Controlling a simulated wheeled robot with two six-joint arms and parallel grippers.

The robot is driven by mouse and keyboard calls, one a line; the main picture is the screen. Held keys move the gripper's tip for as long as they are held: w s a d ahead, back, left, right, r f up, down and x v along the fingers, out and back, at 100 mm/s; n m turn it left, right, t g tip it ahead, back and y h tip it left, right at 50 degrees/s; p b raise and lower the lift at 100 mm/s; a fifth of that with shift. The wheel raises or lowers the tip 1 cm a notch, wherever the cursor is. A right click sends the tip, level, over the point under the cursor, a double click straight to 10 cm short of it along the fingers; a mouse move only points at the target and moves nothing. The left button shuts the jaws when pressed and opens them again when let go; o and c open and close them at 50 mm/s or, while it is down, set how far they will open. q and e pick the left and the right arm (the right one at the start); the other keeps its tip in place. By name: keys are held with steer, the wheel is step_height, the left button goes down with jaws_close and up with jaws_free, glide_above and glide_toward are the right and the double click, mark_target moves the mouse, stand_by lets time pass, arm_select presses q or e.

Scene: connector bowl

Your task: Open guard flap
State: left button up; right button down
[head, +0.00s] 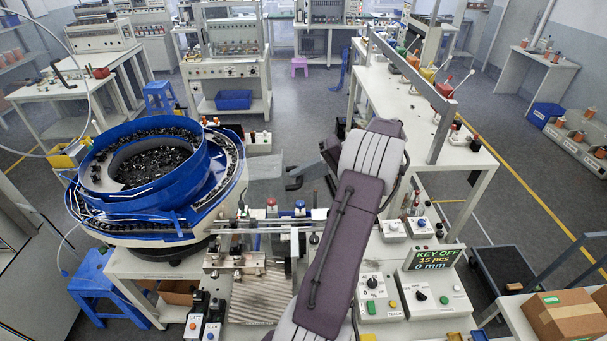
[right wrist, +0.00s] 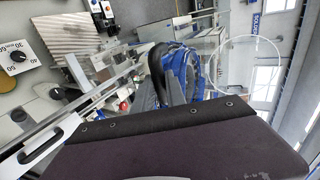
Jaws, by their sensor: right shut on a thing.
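The guard flap (head: 266,170) is a clear, greyish panel beside the bowl feeder, above the rail in the head view. In the right wrist view a clear panel (right wrist: 207,48) shows beyond the fingers. My right gripper (head: 295,184) is at the flap's right side, its dark fingers shut on it. The fingers also show in the right wrist view (right wrist: 165,85). My right arm hides part of the station and the grip itself. I cannot tell the flap's exact angle. My left gripper is in neither view.
The blue bowl feeder (head: 150,165) holds many dark parts, close left of the flap. A metal rail (head: 265,228) runs below it.

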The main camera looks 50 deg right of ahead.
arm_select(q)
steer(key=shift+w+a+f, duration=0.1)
arm_select(e)
steer(key=shift+a+f, duration=0.1)
steer(key=shift+f, duration=0.4)
steer(key=c, duration=1.5)
jaws_free()
steer(key=shift+o, duration=0.7)
steer(key=shift+w+d, duration=0.35)
steer(key=shift+d, duration=0.15)
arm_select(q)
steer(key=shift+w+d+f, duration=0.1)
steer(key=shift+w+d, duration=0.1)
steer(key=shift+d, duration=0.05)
arm_select(e)
steer(key=v, duration=0.9)
steer(key=shift+a, duration=0.15)
steer(key=shift+r, duration=0.1)
